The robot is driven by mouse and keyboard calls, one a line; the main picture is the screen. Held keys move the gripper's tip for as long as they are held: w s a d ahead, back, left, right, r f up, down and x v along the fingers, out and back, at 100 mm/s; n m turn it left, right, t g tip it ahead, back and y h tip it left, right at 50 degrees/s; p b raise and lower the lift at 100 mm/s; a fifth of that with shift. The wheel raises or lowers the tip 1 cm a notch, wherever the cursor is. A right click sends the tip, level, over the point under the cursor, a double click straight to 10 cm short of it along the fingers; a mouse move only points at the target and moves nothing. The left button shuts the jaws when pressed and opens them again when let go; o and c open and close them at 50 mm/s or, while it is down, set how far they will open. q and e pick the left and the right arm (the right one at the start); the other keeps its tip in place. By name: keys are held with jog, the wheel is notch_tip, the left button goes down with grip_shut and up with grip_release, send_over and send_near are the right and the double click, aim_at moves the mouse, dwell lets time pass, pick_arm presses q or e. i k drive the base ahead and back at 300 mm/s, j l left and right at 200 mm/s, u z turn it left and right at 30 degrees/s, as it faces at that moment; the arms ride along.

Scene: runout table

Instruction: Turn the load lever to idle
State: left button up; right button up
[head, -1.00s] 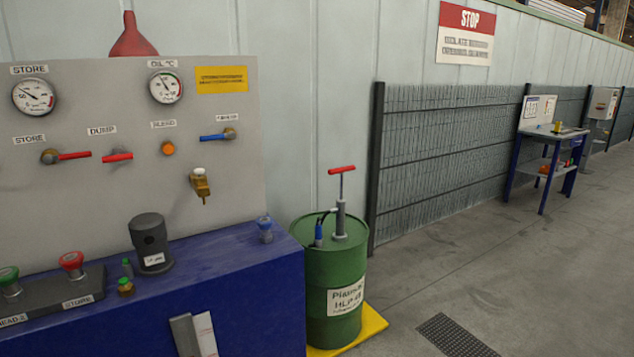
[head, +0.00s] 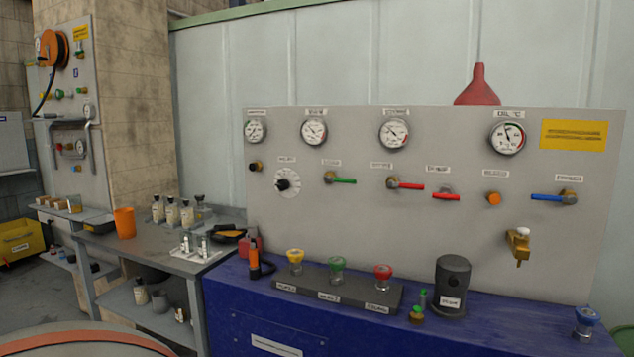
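A grey control panel (head: 400,245) stands on a blue bench (head: 380,325). It carries a green lever (head: 342,180), a red lever (head: 409,186), a shorter red lever (head: 446,195) and a blue lever (head: 548,198), all with handles roughly level. A white round dial with a black knob (head: 288,184) is at their left. A black lever with an orange handle (head: 254,260) stands at the bench's left end. The small labels are too blurred to tell which one is the load lever. Neither of my grippers is in view.
Yellow (head: 295,257), green (head: 337,266) and red (head: 383,272) buttons sit on a dark box on the bench. A grey side table (head: 185,262) with bottles and an orange cup (head: 124,222) stands left. A round orange-rimmed object (head: 90,336) fills the lower left corner.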

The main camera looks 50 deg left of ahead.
aim_at(327, 178)
jog(key=j+u, duration=0.1)
jog(key=u, duration=1.25)
